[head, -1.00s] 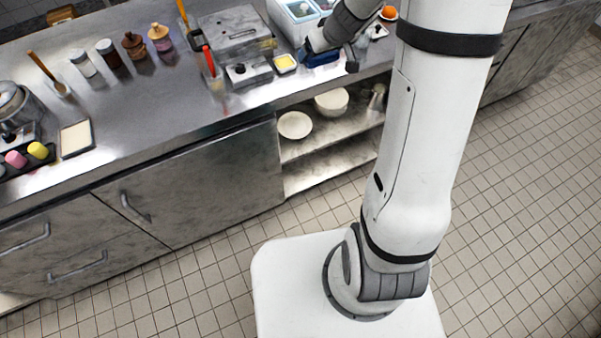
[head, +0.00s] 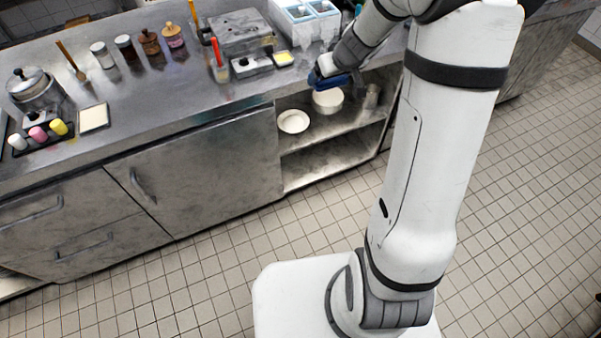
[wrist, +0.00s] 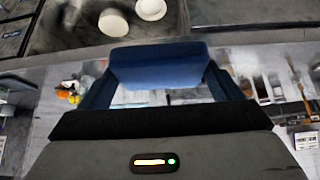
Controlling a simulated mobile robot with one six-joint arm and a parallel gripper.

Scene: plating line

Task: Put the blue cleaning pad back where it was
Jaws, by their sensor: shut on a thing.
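The blue cleaning pad (wrist: 158,65) is held between the two fingers of my gripper (wrist: 158,82) in the wrist view. In the head view my gripper (head: 326,76) is at the counter's front edge, above the open shelf, with the blue pad (head: 335,82) at its tip. The pad appears off the counter surface. The bare counter (head: 215,97) lies to the left of it.
A white bowl (head: 327,101) and a white plate (head: 293,121) stand on the open shelf below. A small yellow-filled tray (head: 284,58), a grey box-like unit (head: 240,32) and a pale blue container (head: 303,20) stand on the counter nearby. A red-handled tool (head: 216,55) stands left.

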